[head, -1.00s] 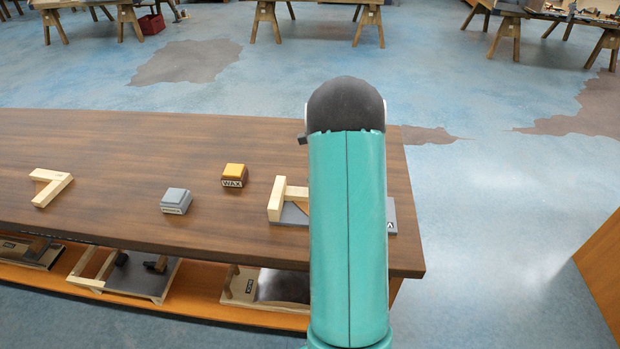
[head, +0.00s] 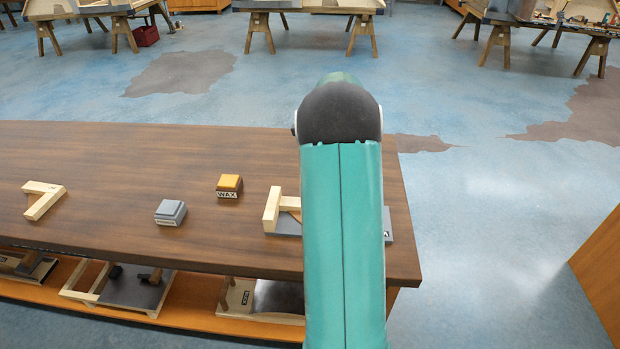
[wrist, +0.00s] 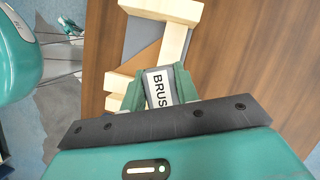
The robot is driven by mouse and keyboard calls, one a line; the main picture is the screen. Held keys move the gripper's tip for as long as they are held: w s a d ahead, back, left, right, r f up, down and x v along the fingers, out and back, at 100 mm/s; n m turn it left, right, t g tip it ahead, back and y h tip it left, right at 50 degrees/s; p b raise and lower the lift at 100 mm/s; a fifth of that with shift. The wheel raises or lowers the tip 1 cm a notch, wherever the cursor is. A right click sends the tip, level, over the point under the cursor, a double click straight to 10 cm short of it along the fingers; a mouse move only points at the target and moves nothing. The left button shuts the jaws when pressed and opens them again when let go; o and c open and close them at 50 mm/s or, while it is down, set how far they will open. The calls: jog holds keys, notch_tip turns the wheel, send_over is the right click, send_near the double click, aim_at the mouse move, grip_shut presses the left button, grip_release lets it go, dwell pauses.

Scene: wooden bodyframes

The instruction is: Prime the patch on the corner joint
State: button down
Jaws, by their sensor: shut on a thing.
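My gripper (wrist: 156,90) is shut on a brush block (wrist: 158,86) with a white label reading "BRUS", in the wrist view. Beyond it is a corner joint of pale wood bars (wrist: 172,38), with a brown triangular patch (wrist: 147,58) in its angle. I cannot tell whether the brush touches the joint. In the head view this joint (head: 271,209) lies on a grey board (head: 288,226) at the right end of the table, partly behind my teal arm. My gripper is hidden behind the arm there.
On the brown table (head: 110,165) are a yellow-topped WAX block (head: 229,187), a grey-blue block (head: 170,212) and another L-shaped wood joint (head: 44,201). Framed pieces (head: 125,287) lie on the shelf below. An orange-brown panel (head: 598,262) stands at the far right.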

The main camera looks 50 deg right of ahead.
jog(key=shift+r, duration=1.5)
jog(key=shift+w+a+f+t+y, duration=0.15)
jog(key=shift+f+y, duration=0.1)
jog(key=shift+f, duration=0.4)
jog(key=shift+a+f+t+y, duration=0.15)
jog(key=shift+f+y, duration=0.1)
jog(key=shift+f, duration=0.4)
jog(key=shift+f, duration=0.15)
jog(key=shift+f, duration=2.35)
jog(key=shift+f, duration=1)
